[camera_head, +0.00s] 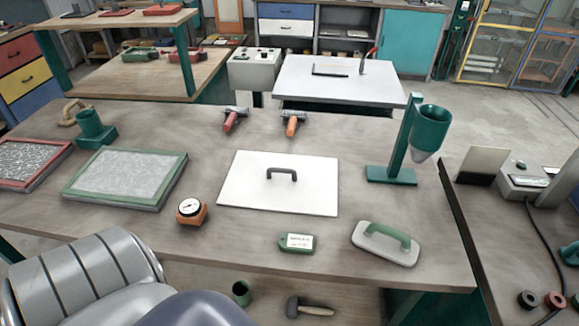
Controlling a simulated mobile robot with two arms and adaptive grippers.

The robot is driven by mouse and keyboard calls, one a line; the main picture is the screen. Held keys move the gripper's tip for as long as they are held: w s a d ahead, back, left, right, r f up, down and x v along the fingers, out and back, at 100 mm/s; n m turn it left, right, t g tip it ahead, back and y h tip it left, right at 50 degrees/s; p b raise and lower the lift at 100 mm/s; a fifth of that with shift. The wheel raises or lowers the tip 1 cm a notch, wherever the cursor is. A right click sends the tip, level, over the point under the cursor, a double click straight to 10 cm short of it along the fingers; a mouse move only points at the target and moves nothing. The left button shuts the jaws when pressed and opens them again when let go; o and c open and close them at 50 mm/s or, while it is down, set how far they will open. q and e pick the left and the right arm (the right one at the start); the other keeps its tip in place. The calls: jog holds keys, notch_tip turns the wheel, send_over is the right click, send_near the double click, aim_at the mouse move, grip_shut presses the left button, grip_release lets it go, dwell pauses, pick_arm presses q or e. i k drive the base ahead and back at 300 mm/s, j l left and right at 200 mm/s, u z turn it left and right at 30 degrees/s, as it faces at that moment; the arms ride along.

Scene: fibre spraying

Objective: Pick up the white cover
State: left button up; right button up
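A flat white cover (283,193) with a dark arched handle (281,172) lies on the brown workbench (140,230), near the middle of the head view. The handle stands up from the middle of the cover, and nothing rests on it. Neither of my grippers is in view. Only grey parts of my own body show at the bottom left.
A green-framed screen (125,177) and a dial gauge (191,211) sit left of the cover. A green funnel stand (393,175) stands to its right. A green-handled trowel (385,243) and a tag (297,243) lie in front; two rollers (292,123) lie behind.

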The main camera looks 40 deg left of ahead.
aim_at(291, 183)
jog(key=i+u, duration=0.2)
jog(key=u, duration=0.25)
jog(key=i+u, duration=0.15)
jog(key=u, duration=0.25)
